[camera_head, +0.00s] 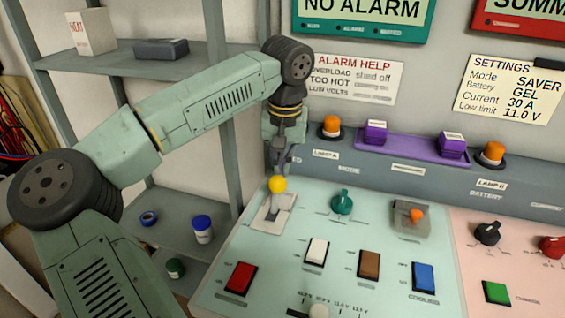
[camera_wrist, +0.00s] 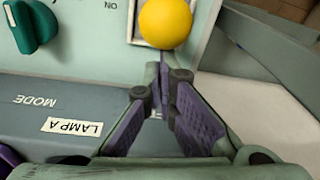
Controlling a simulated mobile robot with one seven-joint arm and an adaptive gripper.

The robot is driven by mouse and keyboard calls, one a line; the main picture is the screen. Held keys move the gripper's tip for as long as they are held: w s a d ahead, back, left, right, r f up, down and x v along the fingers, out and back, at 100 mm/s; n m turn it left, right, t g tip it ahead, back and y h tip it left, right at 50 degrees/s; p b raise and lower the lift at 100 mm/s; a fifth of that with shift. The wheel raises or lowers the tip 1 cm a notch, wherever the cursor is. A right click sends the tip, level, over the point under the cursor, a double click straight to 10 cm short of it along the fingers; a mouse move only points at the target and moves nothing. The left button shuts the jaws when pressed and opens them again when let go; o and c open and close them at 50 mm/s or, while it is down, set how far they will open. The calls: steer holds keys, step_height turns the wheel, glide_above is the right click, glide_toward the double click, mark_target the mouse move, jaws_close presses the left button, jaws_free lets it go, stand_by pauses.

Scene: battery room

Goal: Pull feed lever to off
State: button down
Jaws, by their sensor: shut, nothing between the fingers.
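The feed lever has a yellow ball knob (camera_head: 277,184) and stands on a pale plate (camera_head: 268,222) at the upper left of the light green panel. The knob also shows large in the wrist view (camera_wrist: 165,22), just past my fingertips. My gripper (camera_head: 284,170) points down at the knob from behind and above. In the wrist view its purple-padded fingers (camera_wrist: 165,85) are together with nothing between them. I cannot tell whether the fingertips touch the knob. The lever's shaft is mostly hidden under the knob in the wrist view.
A green rotary knob (camera_head: 342,202) is right of the lever. Red (camera_head: 240,278), white (camera_head: 317,251), brown and blue buttons lie in front. An orange lamp (camera_head: 330,125) and a purple tray (camera_head: 410,149) are on the ledge behind. Shelves (camera_head: 165,212) stand at the left.

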steer(key=shift+s+b, duration=0.1)
steer(key=shift+b, duration=0.25)
steer(key=shift+s+a+t+b, duration=0.1)
steer(key=shift+t+b, duration=0.2)
steer(key=shift+t, duration=0.1)
steer(key=shift+r, duration=0.15)
steer(key=shift+s+t+h+b, duration=0.1)
steer(key=shift+t+h+b, duration=0.2)
steer(key=shift+t+b, duration=0.1)
steer(key=shift+r, duration=0.1)
